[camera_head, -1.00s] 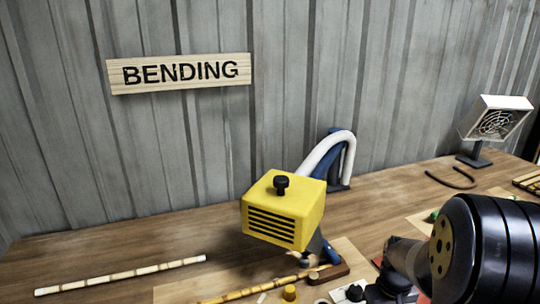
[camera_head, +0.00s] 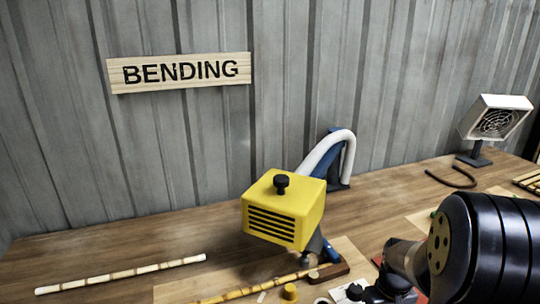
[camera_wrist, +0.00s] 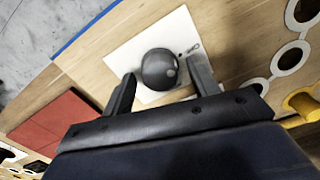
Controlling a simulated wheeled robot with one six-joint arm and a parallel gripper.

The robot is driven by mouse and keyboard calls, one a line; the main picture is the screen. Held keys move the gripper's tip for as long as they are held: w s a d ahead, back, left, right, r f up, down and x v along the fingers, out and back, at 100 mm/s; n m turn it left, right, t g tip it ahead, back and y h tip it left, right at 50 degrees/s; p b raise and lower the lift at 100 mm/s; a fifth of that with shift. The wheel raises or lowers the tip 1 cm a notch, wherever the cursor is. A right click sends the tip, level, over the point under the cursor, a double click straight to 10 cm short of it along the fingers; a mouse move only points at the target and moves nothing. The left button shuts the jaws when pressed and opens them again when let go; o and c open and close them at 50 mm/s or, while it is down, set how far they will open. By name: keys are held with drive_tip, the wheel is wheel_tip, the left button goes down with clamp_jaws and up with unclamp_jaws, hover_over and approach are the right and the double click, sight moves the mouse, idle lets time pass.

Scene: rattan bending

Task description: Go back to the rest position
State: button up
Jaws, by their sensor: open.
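My gripper (camera_wrist: 162,92) shows in the wrist view with its two dark fingers spread apart. A dark round knob (camera_wrist: 160,69) on a white plate (camera_wrist: 128,52) appears between the fingers in that view. I cannot tell how far below the fingertips it lies. In the head view my dark arm fills the lower right, and the fingertips cannot be made out there.
A yellow vented box (camera_head: 284,209) with a black knob stands on the wooden bench (camera_head: 110,235), a white hose behind it. A rattan pole (camera_head: 120,274) lies at left. A white fan (camera_head: 495,118) stands far right. A red pad (camera_wrist: 50,120) lies at left in the wrist view.

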drive_tip(key=shift+f+m, duration=0.25)
drive_tip(key=shift+m, duration=0.15)
drive_tip(key=m, duration=0.3)
drive_tip(key=m+p, duration=0.1)
drive_tip(key=m, duration=0.3)
drive_tip(key=shift+r+m, duration=0.1)
drive_tip(key=shift+m, duration=0.3)
drive_tip(key=m+p, duration=0.1)
drive_tip(key=m, duration=0.3)
drive_tip(key=shift+m, duration=0.4)
drive_tip(key=m+p, duration=0.1)
drive_tip(key=m, duration=0.3)
drive_tip(key=shift+m, duration=0.4)
drive_tip(key=shift+r, duration=2.25)
